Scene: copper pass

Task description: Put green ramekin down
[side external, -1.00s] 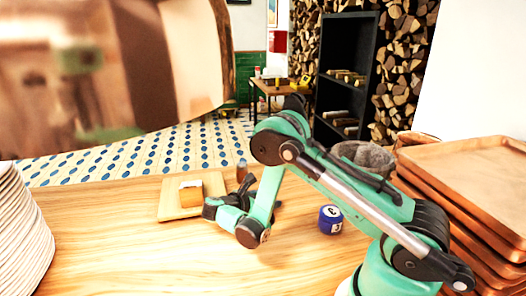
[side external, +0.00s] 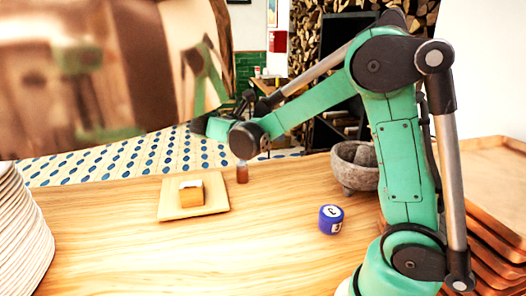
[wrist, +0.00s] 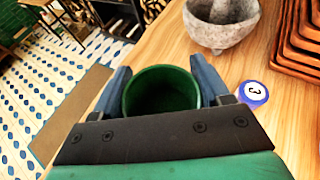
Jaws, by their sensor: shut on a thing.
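My gripper (wrist: 161,68) is shut on the green ramekin (wrist: 160,92) in the wrist view, with one blue-grey finger on each side of it. The ramekin is round, and I look into its open top; it looks empty. In the side external view my gripper (side external: 240,106) is raised above the wooden counter (side external: 275,225), towards its far edge. The ramekin cannot be made out there.
A board (side external: 210,209) with a yellow block (side external: 191,194), a small brown bottle (side external: 242,172), a blue numbered object (side external: 331,219) and a stone mortar (side external: 355,167) stand on the counter. Plates (side external: 20,235) are left, wooden trays (side external: 490,245) right. The front middle is clear.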

